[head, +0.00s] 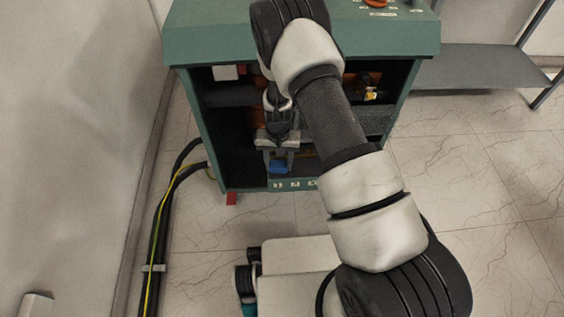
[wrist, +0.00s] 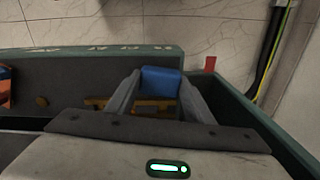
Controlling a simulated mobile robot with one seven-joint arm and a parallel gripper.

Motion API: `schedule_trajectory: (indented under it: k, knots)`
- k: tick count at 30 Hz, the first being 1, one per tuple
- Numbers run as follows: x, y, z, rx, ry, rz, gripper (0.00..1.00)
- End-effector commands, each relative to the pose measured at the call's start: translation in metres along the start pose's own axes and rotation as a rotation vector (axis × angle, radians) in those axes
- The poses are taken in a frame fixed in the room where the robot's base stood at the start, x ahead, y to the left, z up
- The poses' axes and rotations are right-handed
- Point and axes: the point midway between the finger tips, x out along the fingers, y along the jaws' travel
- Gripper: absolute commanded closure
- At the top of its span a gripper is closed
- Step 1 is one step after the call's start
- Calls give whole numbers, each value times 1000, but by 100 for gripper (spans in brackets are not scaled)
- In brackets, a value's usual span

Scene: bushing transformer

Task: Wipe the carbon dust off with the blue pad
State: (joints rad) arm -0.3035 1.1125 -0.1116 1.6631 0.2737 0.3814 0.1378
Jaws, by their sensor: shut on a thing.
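The blue pad (wrist: 161,81) is between the fingertips of my gripper (wrist: 158,90) in the wrist view. In the head view the blue pad (head: 278,167) shows below my gripper (head: 277,158), at the open front of the green cabinet (head: 207,140). My gripper is shut on the pad, near the cabinet's lower front edge. An orange-yellow part lies behind the fingers in the wrist view. I cannot make out the carbon dust; the cabinet's inside is dark and my arm covers much of it.
Black and yellow-green cables (head: 160,215) run along the floor left of the cabinet. A grey shelf (head: 470,66) stands at the right. A brass-coloured part (head: 370,95) is inside the cabinet on the right. The cabinet side wall (wrist: 255,118) is close to my gripper.

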Motion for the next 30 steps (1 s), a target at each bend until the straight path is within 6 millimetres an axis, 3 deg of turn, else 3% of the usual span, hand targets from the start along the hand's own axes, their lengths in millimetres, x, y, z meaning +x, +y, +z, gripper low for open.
schedule_trajectory:
  k: [8,23,30]
  knots:
    - [-3,0,0,0,0,0,70]
    - [-26,1,0,1,1,1,70]
    - [-27,4,19,1,0,0,70]
